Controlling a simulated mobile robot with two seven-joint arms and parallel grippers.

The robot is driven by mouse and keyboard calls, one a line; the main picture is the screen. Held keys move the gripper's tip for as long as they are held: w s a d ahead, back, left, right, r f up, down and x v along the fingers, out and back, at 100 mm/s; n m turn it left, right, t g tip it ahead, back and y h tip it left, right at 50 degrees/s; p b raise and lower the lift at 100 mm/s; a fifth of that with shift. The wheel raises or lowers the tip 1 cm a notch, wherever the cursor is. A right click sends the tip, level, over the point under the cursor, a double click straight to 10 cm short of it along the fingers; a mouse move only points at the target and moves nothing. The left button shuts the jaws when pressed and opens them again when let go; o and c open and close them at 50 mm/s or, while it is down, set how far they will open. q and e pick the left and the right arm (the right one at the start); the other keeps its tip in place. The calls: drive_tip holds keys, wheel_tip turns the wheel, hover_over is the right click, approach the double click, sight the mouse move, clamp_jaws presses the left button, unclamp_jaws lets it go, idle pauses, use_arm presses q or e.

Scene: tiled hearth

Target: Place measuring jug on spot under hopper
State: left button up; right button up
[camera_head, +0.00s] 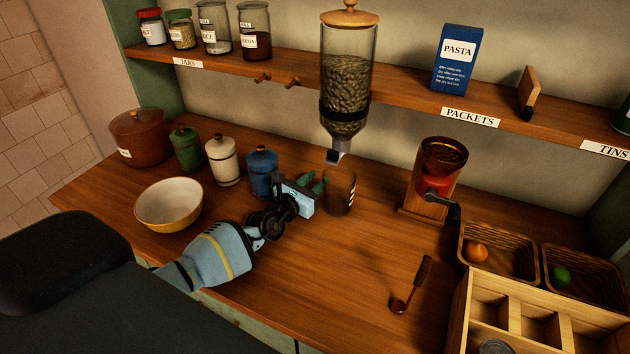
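The measuring jug (341,193) is a dark, see-through vessel with pale marks on its side. It stands upright on the wooden counter, just below and beside the spout of the hopper (346,90), a tall clear container of beans with a wooden lid. My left gripper (314,184) is at the jug's left side, its green-tipped fingers close to the jug. I cannot tell whether they touch it or close on a handle. No marked spot is visible under the spout. My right gripper is not in view.
Blue, white and green canisters (223,161) and a yellow bowl (169,205) stand left of my gripper. A coffee grinder (435,185) stands right of the jug. A scoop (412,285), baskets (500,251) and a wooden divided box (510,290) are at front right. The shelf (400,97) runs above.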

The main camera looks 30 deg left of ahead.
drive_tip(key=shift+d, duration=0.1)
use_arm(q)
drive_tip(key=shift+r, duration=0.1)
